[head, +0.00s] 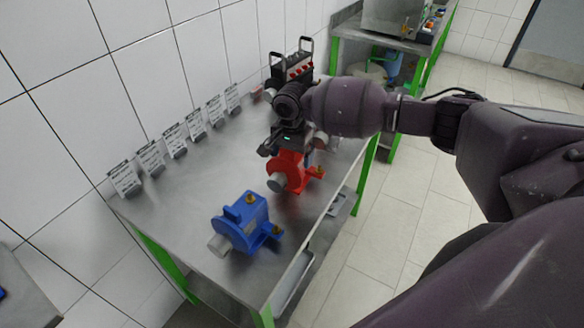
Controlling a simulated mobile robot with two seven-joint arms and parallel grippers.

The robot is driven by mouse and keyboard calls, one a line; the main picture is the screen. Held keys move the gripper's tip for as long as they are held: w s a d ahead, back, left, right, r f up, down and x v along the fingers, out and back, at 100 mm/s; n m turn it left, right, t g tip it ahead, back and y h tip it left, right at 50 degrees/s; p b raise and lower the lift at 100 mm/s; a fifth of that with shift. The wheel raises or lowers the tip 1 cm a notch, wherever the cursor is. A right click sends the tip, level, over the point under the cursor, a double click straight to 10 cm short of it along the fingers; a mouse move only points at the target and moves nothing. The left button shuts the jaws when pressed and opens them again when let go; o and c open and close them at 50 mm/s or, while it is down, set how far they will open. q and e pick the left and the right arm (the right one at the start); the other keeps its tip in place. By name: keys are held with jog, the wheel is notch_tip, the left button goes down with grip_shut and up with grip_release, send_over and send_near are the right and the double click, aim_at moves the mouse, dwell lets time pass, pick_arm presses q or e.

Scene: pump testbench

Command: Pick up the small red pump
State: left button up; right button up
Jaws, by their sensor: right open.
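The small red pump (291,172) stands on the metal table, behind a blue pump (241,223). It has a grey round port at its front left and a brass fitting on its right. My right gripper (277,147) is directly above the red pump, pointing down, with its fingers at the pump's upper part. It is open; whether the fingers touch the pump I cannot tell. The gripper and wrist hide part of the pump's top and back. My left gripper is not in view.
The metal table (180,213) has green legs and stands against a white tiled wall. Several label cards (174,140) line its back edge. A black device with red parts (291,70) stands behind my wrist. The table's left part is clear. A second bench (364,32) is farther back.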

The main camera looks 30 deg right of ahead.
jog(key=shift+f, duration=0.15)
jog(key=c, duration=1.6)
